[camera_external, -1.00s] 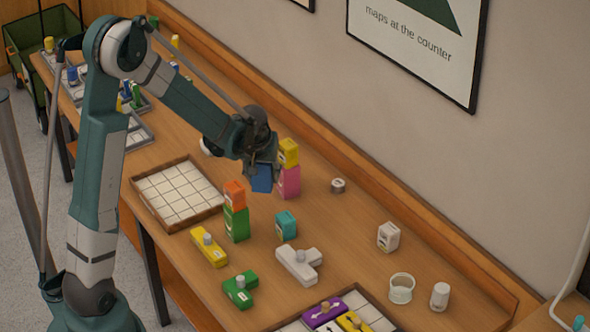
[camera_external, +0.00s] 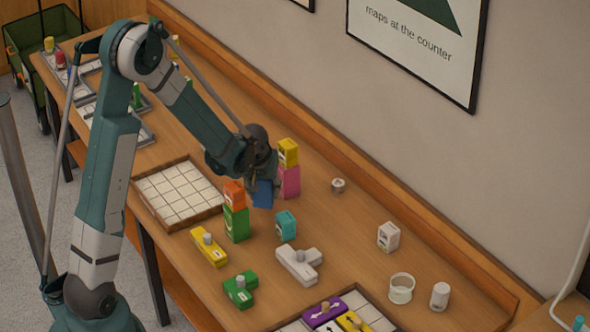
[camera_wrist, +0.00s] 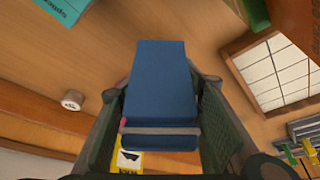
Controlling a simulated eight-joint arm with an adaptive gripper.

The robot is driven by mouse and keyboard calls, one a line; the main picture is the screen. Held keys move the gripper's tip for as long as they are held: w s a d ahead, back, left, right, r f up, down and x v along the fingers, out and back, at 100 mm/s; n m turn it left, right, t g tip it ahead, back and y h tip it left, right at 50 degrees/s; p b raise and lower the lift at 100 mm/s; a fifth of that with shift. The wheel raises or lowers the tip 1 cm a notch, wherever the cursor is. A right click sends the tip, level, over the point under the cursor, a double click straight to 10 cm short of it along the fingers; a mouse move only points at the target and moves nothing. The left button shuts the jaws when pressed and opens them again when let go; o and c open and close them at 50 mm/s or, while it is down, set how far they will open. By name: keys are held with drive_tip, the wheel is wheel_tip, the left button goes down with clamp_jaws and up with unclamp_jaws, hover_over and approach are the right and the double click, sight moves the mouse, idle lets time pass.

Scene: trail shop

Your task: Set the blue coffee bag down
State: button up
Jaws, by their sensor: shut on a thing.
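The blue coffee bag (camera_external: 262,194) is held in my gripper (camera_external: 262,178), over the table between the orange-on-green stack and the yellow-on-pink stack. In the wrist view the blue bag (camera_wrist: 160,85) fills the middle, between the two fingers of my gripper (camera_wrist: 160,115), which are shut on it. The bag looks a little tilted in the external view. Whether its bottom touches the table, I cannot tell.
An orange box (camera_external: 234,193) stands on a green box (camera_external: 236,224); a yellow box (camera_external: 288,152) stands on a pink one (camera_external: 290,181). A teal box (camera_external: 286,225), a white piece (camera_external: 298,264) and an empty gridded tray (camera_external: 180,195) are nearby. Bare table lies right of the teal box.

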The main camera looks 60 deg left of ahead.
sight(261, 182)
drive_tip(key=shift+f+b, duration=0.35)
drive_tip(key=shift+f, duration=1.45)
drive_tip(key=shift+f, duration=0.2)
drive_tip(key=o, duration=1)
drive_tip(key=shift+r, duration=0.2)
drive_tip(key=shift+p+v, duration=1)
drive_tip(key=shift+v, duration=5)
